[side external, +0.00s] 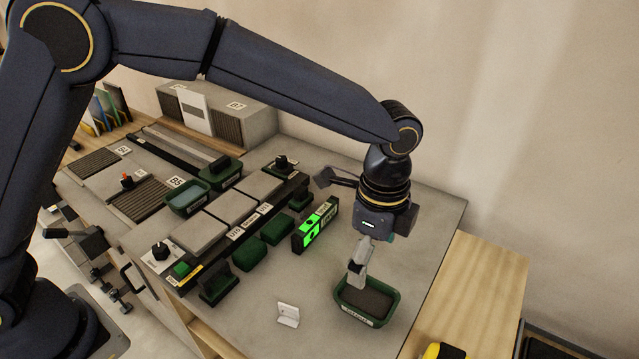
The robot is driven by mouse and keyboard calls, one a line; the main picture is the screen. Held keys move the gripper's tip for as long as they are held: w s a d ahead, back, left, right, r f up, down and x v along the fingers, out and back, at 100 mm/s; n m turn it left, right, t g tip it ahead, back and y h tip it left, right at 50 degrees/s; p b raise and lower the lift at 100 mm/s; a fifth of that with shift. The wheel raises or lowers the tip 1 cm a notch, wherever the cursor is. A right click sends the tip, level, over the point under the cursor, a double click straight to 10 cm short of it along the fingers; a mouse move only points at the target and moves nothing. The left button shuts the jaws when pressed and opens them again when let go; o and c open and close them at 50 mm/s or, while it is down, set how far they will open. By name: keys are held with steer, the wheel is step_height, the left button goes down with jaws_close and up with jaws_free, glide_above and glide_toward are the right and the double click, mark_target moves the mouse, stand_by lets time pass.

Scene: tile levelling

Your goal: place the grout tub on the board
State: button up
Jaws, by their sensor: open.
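The grout tub appears to be the green tub (343,305) with a dark grey filling and a white front label, near the front right of the grey worktop. The label is too small to read surely. My gripper (357,272) points down at the tub's back left rim, its fingers open. One finger hides most of the other, and I cannot tell whether they touch the rim. The tub looks upright and rests on the worktop. A pale wooden surface (485,290) lies to the right; I cannot tell whether it is the board.
Grey tiles (198,231) lie in a row at the left, beside another green tub (187,200). A green-lit device (315,226) stands left of my gripper, with green blocks (277,229) beside it. A small white piece (288,314) lies left of the tub. A yellow object (444,351) shows at the bottom.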

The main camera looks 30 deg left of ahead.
steer(key=s+a+r+n+t, duration=0.2)
steer(key=a+r+n, duration=0.5)
steer(key=a+r, duration=0.65)
steer(key=s+a+n+t, duration=0.3)
steer(key=s+a+n, duration=0.8)
steer(key=s+a, duration=0.4)
steer(key=shift+a+f+t, duration=0.15)
steer(key=shift+a+t, duration=0.15)
steer(key=shift+a, duration=0.9)
